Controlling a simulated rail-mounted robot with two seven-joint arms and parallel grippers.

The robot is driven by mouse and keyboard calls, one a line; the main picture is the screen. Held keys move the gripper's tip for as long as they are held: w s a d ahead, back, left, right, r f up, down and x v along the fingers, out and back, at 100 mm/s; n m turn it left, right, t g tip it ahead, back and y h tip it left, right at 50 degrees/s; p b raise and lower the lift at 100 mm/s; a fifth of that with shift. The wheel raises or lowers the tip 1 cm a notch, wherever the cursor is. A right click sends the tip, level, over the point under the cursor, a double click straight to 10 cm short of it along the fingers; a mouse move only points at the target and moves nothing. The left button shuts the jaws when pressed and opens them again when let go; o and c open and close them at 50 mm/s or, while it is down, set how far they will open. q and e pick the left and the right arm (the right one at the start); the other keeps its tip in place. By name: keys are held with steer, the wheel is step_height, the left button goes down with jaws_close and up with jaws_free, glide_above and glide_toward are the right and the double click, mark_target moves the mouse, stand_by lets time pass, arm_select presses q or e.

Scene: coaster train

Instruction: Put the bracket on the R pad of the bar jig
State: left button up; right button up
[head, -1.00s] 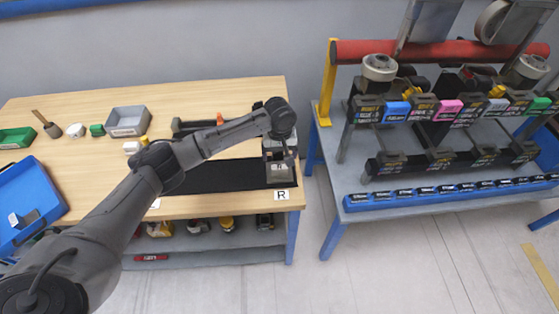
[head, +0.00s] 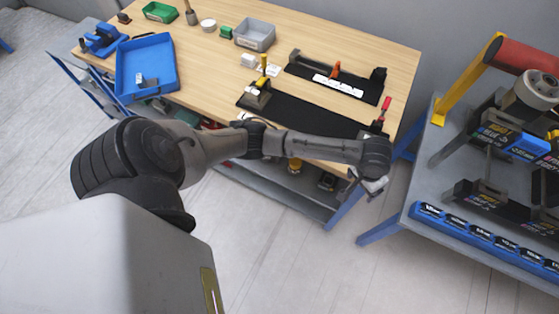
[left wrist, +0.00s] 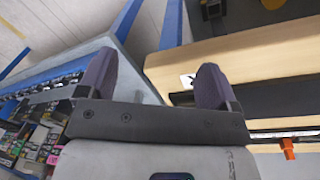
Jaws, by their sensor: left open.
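The bar jig (head: 313,114) is a long black bar along the front of the wooden table. A yellow-handled clamp (head: 260,88) stands at its left end and a red-handled clamp (head: 383,112) at its right end. My left arm hides part of the right end; I cannot make out the R pad itself. The R label (left wrist: 187,81) shows partly in the left wrist view, behind a finger. My left gripper (left wrist: 155,80) is open and empty by the table's corner; in the head view (head: 374,187) it is small. A small grey metal piece (head: 147,80), possibly the bracket, lies in the blue tray.
The blue tray (head: 163,56) is at the table's left. A second black fixture (head: 335,82), a grey bin (head: 255,34) and a green bin (head: 160,11) stand farther back. A grey rack table (head: 430,180) with a blue front strip is to the right, across a gap.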

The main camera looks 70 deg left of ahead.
arm_select(q)
steer(key=s+d+f+m+t+h, duration=0.1)
steer(key=s+d+f+m, duration=0.15)
steer(key=s, duration=0.45)
steer(key=s+d+f+m+t, duration=0.1)
steer(key=s+d, duration=0.2)
steer(key=s, duration=0.4)
steer(key=s+a+r+y, duration=0.1)
steer(key=s+a, duration=0.1)
steer(key=s, duration=0.4)
steer(key=s+a+r, duration=0.1)
steer(key=s+a, duration=0.1)
steer(key=s, duration=0.4)
steer(key=shift+a+r+m+t+y, duration=0.2)
steer(key=shift+r+m+t+y, duration=0.1)
steer(key=shift+m+y, duration=0.15)
steer(key=shift+s, duration=0.1)
